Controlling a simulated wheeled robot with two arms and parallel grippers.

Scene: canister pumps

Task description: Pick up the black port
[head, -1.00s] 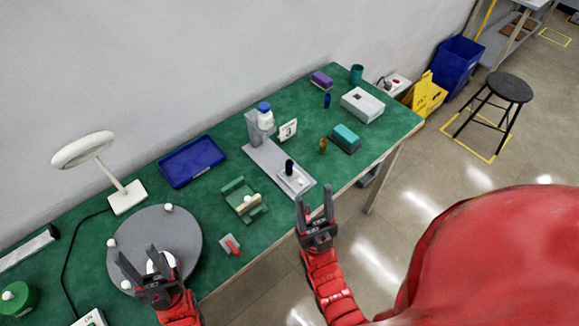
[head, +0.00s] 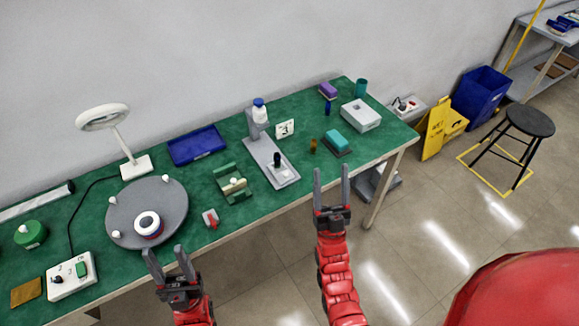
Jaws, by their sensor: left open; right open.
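A small black upright piece, which looks like the black port (head: 277,158), stands on the grey stand plate (head: 268,150) in the middle of the table. My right gripper (head: 331,172) is open and empty, to the right of and nearer than the black piece, in front of the table edge in the picture. My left gripper (head: 166,254) is open and empty, just below the turntable (head: 176,200) in the picture.
A green fixture (head: 233,183) and a small red-and-grey clamp (head: 211,218) stand left of the grey plate. A blue-capped white bottle (head: 259,110) is at the plate's back end. A teal sponge (head: 338,140) and white box (head: 361,115) lie to the right. A blue tray (head: 197,145) is behind.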

